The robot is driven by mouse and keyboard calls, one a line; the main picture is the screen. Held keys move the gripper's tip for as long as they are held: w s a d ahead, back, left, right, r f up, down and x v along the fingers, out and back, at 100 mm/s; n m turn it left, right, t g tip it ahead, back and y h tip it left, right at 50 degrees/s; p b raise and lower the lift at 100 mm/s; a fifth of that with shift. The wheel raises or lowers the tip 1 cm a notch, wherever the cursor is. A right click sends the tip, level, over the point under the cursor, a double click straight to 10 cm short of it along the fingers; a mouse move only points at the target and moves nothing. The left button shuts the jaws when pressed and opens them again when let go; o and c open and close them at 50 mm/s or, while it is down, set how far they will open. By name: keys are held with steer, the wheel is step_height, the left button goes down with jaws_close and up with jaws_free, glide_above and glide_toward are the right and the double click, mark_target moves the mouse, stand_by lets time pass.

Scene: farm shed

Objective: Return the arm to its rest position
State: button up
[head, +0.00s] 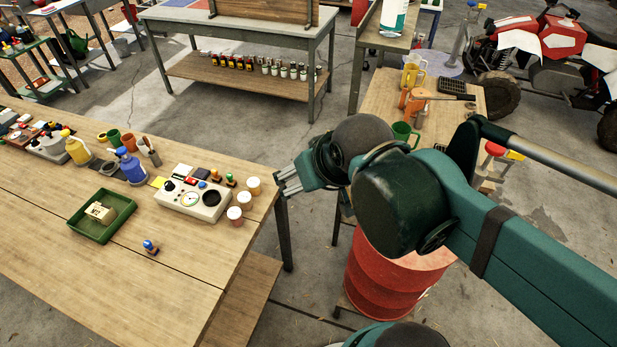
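My gripper (287,181) shows in the head view at the right end of the wooden table (190,275). Its pale fingers point left, near the table's right edge. The fingers look close together, but the gap between them is too small to judge, and I see nothing held in them. My green arm comes in from the right side of the view and bends at a dark, rounded joint behind the gripper.
On the table are a green tray (76,226) with a small block, a control box (181,207), a blue-topped stamp (150,246), small jars (234,214) and bottles. A red barrel (385,285) stands below my arm. A side table (445,128) with mugs stands behind it.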

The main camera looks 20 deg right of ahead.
steer(key=shift+s+f, duration=0.1)
stand_by(0.3)
step_height(320, 180, down, 4)
steer(key=b, duration=0.4)
stand_by(1.2)
